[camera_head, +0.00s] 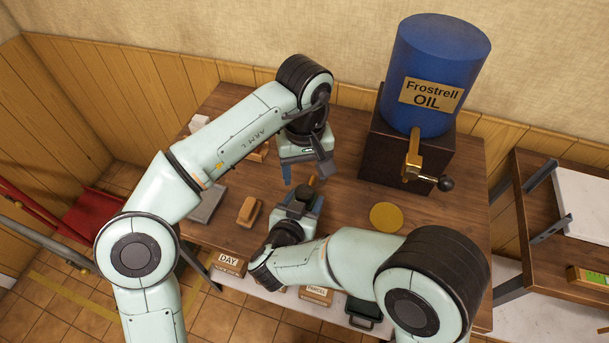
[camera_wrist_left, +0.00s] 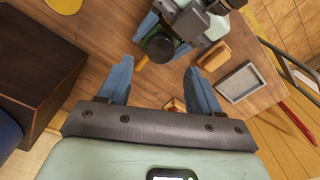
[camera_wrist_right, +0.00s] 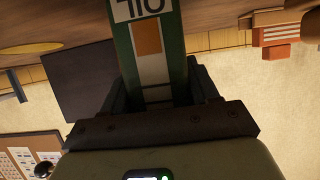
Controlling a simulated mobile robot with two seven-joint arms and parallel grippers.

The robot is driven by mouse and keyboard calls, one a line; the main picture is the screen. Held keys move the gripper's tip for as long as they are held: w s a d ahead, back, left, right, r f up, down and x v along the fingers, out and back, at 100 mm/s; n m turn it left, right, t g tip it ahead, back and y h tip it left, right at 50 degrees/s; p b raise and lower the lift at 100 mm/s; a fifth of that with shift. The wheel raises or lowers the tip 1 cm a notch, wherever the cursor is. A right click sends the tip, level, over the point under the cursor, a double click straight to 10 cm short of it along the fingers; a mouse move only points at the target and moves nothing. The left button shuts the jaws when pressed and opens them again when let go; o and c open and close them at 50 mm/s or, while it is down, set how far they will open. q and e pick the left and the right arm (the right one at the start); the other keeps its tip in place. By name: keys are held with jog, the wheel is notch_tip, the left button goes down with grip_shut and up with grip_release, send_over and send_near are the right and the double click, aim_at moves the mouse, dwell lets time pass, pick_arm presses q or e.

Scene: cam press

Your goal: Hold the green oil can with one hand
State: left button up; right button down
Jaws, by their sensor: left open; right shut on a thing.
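The green oil can (camera_wrist_right: 148,45), with a white and orange label, stands out between the fingers of my right gripper (camera_wrist_right: 157,80) in the right wrist view. That gripper is shut on it. In the head view my right gripper (camera_head: 302,205) is over the table, and the can is mostly hidden by the gripper and arm. My left gripper (camera_head: 303,172) is open and empty just behind and above it. In the left wrist view its blue fingers (camera_wrist_left: 158,70) are apart, with my right gripper (camera_wrist_left: 175,40) beyond them.
A blue oil drum (camera_head: 435,75) with a brass tap (camera_head: 412,155) sits on a dark box (camera_head: 375,140) at the back. A yellow disc (camera_head: 386,217) lies before it. A wooden block (camera_head: 249,211) and grey tray (camera_head: 207,204) are to the left. A shelf stands right.

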aim_at(304, 191)
pick_arm(q)
jog(key=shift+r+m, duration=0.5)
jog(key=shift+m, duration=0.2)
notch_tip(304, 191, down, 8)
jog(key=shift+r, duration=0.2)
jog(key=c, duration=1.1)
jog(key=n, duration=0.3)
